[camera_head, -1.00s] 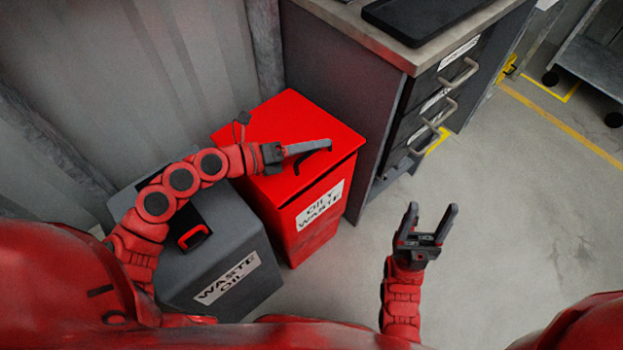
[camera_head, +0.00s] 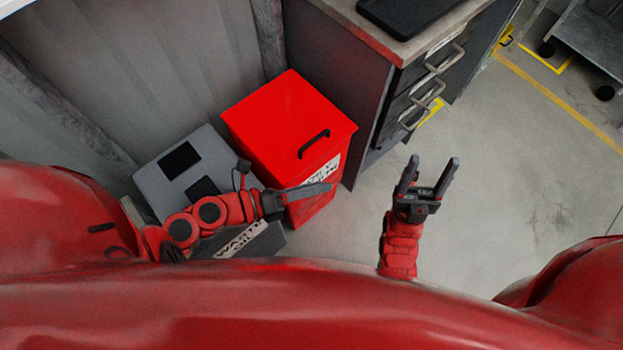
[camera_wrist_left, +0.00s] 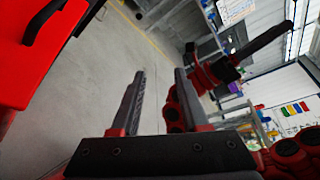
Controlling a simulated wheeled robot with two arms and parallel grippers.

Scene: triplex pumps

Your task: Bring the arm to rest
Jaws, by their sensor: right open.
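My left gripper (camera_head: 322,188) is seen edge-on in the head view, in front of the red oily waste bin (camera_head: 275,115) and partly covering its label. In the left wrist view, the two fingers of my left gripper (camera_wrist_left: 160,72) stand apart with nothing between them. The left arm is bent low over the grey waste oil bin (camera_head: 165,155). My right gripper (camera_head: 431,162) is open and empty, its fingers pointing up the picture over bare floor. A dark finger of the right gripper also shows in the left wrist view (camera_wrist_left: 265,42).
A grey drawer cabinet (camera_head: 345,80) with a worktop stands just right of the red bin. A corrugated wall (camera_head: 130,60) is behind the bins. A grey cart (camera_head: 595,50) is at the top right. The floor (camera_head: 520,190) on the right is clear.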

